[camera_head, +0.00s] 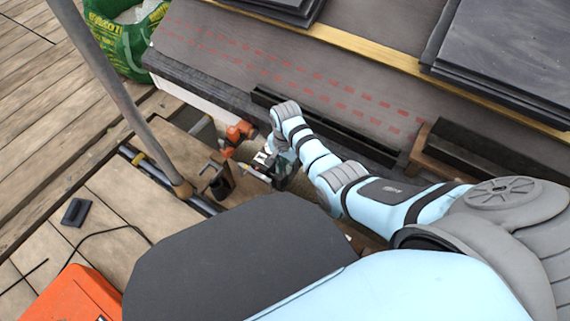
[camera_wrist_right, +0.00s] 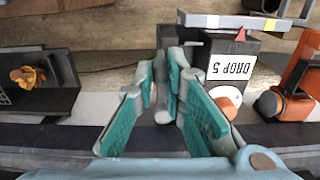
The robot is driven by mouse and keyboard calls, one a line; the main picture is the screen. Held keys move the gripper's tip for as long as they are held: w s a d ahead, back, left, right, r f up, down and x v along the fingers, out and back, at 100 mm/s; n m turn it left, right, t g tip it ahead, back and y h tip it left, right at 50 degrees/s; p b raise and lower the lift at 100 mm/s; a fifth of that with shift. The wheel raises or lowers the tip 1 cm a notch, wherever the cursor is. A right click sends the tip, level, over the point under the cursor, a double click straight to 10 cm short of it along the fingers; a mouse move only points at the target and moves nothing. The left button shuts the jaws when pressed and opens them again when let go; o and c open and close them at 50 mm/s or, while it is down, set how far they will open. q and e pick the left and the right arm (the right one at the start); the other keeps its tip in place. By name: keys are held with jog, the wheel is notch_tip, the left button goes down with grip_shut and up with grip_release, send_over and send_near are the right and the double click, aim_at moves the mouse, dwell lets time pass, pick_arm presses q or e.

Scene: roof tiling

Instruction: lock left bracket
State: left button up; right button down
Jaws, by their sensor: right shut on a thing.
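My right gripper (camera_head: 277,166) reaches down beside the near edge of the roof. In the right wrist view its teal fingers (camera_wrist_right: 164,92) are closed around a small grey rod-like part (camera_wrist_right: 163,116), which lies mostly hidden between them. An orange clamp-like part (camera_wrist_right: 298,78) stands further right; an orange fitting (camera_head: 238,133) shows left of the gripper in the head view. I cannot tell which part is the left bracket. My left gripper is out of view.
A scaffold pole (camera_head: 110,85) rises at the left, near a black holder (camera_head: 217,184). Dark tiles (camera_head: 505,50) are stacked on the roof underlay (camera_head: 300,62). A green bag (camera_head: 118,45) and an orange case (camera_head: 75,297) stand on the planks.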

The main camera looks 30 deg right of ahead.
aim_at(286, 175)
jog(key=s+t+y+p, duration=0.1)
jog(key=t+p, duration=0.1)
jog(key=p, duration=0.1)
jog(key=s+d+t+y+p, duration=0.1)
jog(key=p, duration=0.2)
jog(key=shift+d+f+t+p, duration=0.15)
jog(key=shift+t+p, duration=0.2)
jog(key=shift+t, duration=0.05)
jog(key=shift+s+d+f+t+y, duration=0.1)
jog(key=shift+s+f+t+y, duration=0.15)
jog(key=shift+t+y, duration=0.2)
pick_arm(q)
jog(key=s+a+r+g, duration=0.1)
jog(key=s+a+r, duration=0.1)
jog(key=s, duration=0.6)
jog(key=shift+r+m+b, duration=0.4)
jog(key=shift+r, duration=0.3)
pick_arm(e)
jog(key=shift+s+d+f+t+y, duration=0.15)
jog(key=shift+s+t+y, duration=0.1)
jog(key=shift+t, duration=0.4)
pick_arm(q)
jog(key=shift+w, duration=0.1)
